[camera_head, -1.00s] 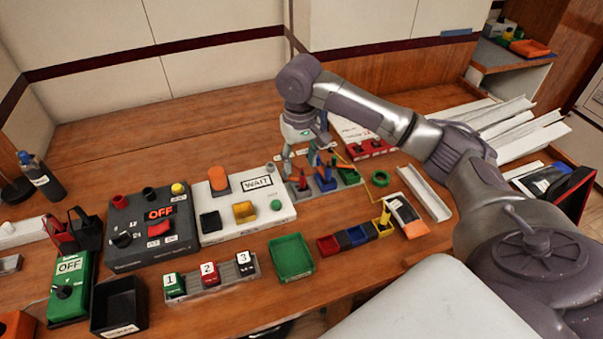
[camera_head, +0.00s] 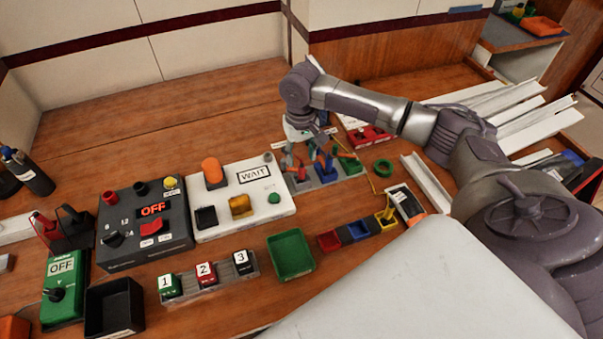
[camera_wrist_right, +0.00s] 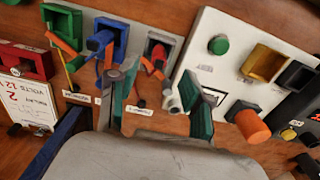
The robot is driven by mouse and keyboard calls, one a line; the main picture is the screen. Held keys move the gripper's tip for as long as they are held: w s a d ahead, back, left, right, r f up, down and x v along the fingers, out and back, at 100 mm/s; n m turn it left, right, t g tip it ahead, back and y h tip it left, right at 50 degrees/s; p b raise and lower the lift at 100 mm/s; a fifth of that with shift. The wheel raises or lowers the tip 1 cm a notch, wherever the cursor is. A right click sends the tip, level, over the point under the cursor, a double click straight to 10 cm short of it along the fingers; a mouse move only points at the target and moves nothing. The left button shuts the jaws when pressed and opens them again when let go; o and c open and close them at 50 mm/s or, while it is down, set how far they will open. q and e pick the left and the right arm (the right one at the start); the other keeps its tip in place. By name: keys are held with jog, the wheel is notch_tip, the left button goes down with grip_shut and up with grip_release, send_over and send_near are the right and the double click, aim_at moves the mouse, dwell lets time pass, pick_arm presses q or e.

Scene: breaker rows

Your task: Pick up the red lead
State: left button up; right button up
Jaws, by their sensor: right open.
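In the head view the right gripper (camera_head: 309,152) hangs over the rack (camera_head: 313,186) and partly hides the red holder. I cannot tell whether a finger touches anything. My left gripper is out of view.
A white WAIT panel (camera_head: 258,205) with an orange knob adjoins the rack. A red relay box (camera_head: 368,133) stands on the other side. A green tray (camera_head: 291,255) lies in front. A red-and-black pair (camera_head: 60,228) stands far left. The back bench is clear.

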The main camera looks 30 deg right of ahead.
aim_at(302, 165)
jog(key=shift+d+f+p, duration=0.1)
jog(key=shift+f+p, duration=0.2)
jog(key=shift+f, duration=2.05)
grip_shut()
